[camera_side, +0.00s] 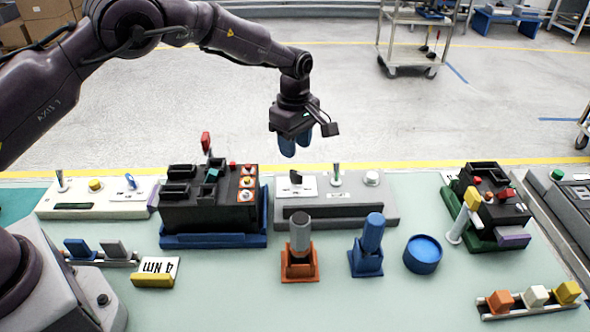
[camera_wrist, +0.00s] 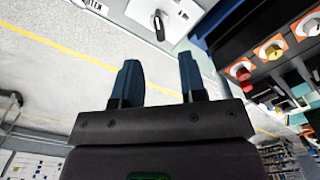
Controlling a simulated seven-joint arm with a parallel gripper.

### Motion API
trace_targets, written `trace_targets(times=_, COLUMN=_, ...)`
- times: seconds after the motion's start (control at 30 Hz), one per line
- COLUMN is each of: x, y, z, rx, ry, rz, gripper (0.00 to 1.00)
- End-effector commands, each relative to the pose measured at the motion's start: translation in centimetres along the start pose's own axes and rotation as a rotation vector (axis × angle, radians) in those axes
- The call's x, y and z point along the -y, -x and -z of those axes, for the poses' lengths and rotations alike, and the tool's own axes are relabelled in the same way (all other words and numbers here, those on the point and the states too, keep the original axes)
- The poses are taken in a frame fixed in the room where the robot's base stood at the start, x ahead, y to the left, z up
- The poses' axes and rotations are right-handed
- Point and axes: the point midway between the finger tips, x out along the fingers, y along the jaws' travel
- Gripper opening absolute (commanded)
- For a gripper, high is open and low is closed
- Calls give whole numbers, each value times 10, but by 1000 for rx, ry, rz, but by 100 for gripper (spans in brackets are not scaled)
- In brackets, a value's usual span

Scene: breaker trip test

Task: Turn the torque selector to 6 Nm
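My gripper (camera_side: 296,146) hangs in the air above and behind the grey panel (camera_side: 370,213), fingers down. In the wrist view, its two blue fingers (camera_wrist: 158,65) are apart with nothing between them. A black pointer knob (camera_side: 295,178) stands on a white plate on the grey panel; a black knob on a white plate also shows in the wrist view (camera_wrist: 159,27). It looks like the torque selector, but its scale is too small to read. A card (camera_side: 160,268) at the front left appears to read 4 Nm, upside down.
A black breaker box (camera_side: 190,215) on a blue base is left of the grey panel. A toggle lever (camera_side: 337,176) stands beside the knob. Grey (camera_side: 300,235) and blue (camera_side: 373,235) handles stand upright in front. A white panel (camera_side: 110,205) lies at left.

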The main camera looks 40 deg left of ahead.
Motion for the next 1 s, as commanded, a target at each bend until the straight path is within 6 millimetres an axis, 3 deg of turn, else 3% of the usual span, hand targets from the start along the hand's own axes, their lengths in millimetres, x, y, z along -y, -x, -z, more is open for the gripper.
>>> trace_targets(times=0.2, x=1, y=-46, z=1, rx=-1, ry=-1, rz=4, gripper=38)
trace_targets(times=0.4, x=0, y=-70, z=0, rx=0, ry=-2, rz=1, gripper=38)
trace_targets(times=0.8, x=0, y=-77, z=0, rx=0, ry=-2, rz=-1, gripper=38)
trace_targets(times=0.97, x=0, y=-77, z=0, rx=0, ry=-2, rz=-1, gripper=2)
trace_targets(times=1.0, x=0, y=-77, z=0, rx=0, ry=-2, rz=-1, gripper=0)
